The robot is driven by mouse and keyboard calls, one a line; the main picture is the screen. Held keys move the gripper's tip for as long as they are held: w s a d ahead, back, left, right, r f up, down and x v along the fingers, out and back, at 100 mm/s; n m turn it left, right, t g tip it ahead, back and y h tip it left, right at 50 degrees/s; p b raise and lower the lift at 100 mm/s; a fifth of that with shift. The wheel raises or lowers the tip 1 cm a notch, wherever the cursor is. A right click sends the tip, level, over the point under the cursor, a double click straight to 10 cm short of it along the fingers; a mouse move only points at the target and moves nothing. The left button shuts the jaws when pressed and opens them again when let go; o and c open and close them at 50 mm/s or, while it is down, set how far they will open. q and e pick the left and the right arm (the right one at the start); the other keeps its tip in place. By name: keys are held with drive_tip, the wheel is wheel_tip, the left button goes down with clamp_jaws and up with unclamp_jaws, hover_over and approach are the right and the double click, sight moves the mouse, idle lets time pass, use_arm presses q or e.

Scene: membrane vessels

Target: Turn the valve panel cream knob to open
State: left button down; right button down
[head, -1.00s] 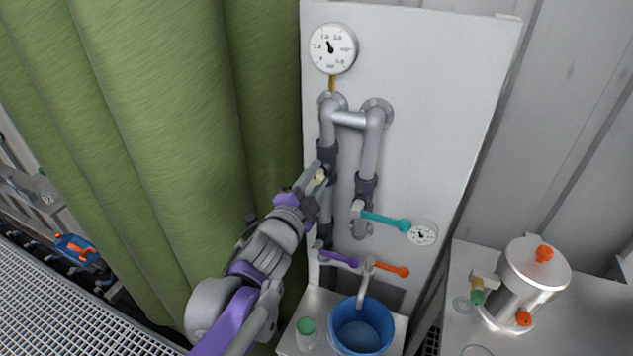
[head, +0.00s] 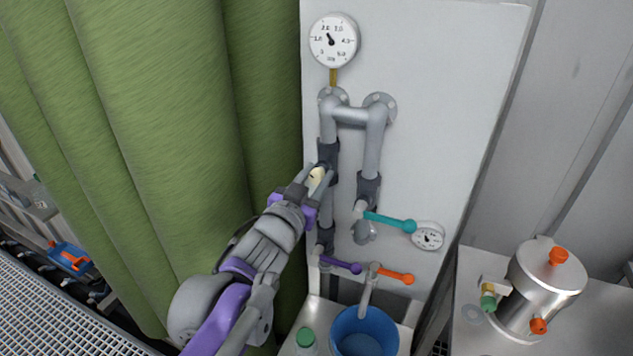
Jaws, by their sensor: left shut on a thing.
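The cream knob (head: 316,178) sits on the left vertical pipe of the white valve panel (head: 440,110). My left gripper (head: 314,181) reaches up from the lower left and is shut on the cream knob, with a finger on each side of it. The fingers hide part of the knob and of the valve body behind it. My right gripper is not in view.
A teal lever (head: 388,222), a purple lever (head: 341,265) and an orange lever (head: 396,277) are close by on the panel. A blue bucket (head: 337,334) stands below. A green curtain (head: 165,130) hangs at left; a steel vessel (head: 541,285) stands at right.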

use_arm(q)
drive_tip(key=n+b, duration=0.2)
drive_tip(key=n, duration=0.2)
drive_tip(key=shift+f+n+b, duration=0.1)
drive_tip(key=shift+n+b, duration=1.4)
drive_tip(key=shift+n, duration=0.7)
drive_tip(key=c, duration=0.5)
unclamp_jaws()
drive_tip(key=shift+a, duration=0.1)
drive_tip(key=v, duration=1)
drive_tip(key=shift+s+a, duration=0.15)
drive_tip(key=shift+s, duration=0.15)
